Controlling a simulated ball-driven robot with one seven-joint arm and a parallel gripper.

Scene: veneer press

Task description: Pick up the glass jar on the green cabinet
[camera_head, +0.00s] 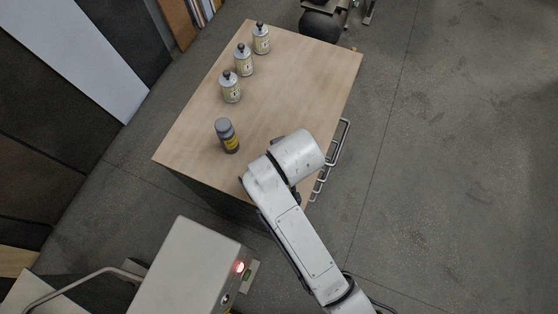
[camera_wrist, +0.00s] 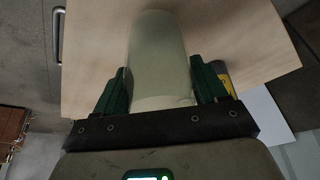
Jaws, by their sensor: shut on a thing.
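A pale, cloudy glass jar (camera_wrist: 157,50) fills the middle of the wrist view. My gripper (camera_wrist: 160,82) has its two green fingers on either side of the jar and is shut on it. The cabinet (camera_head: 285,85) has a light wooden top and a dark side below. My arm's white wrist is over the cabinet's near right part in the head view and hides the gripper and the jar there. I cannot tell whether the jar touches the top.
A grey can with a yellow band (camera_head: 227,136) stands just left of my wrist; part of it shows beside the right finger in the wrist view (camera_wrist: 225,78). Three cream bottles (camera_head: 243,60) stand in a row farther back. Metal handles (camera_head: 333,160) stick out at the right. A grey machine (camera_head: 190,270) is at lower left.

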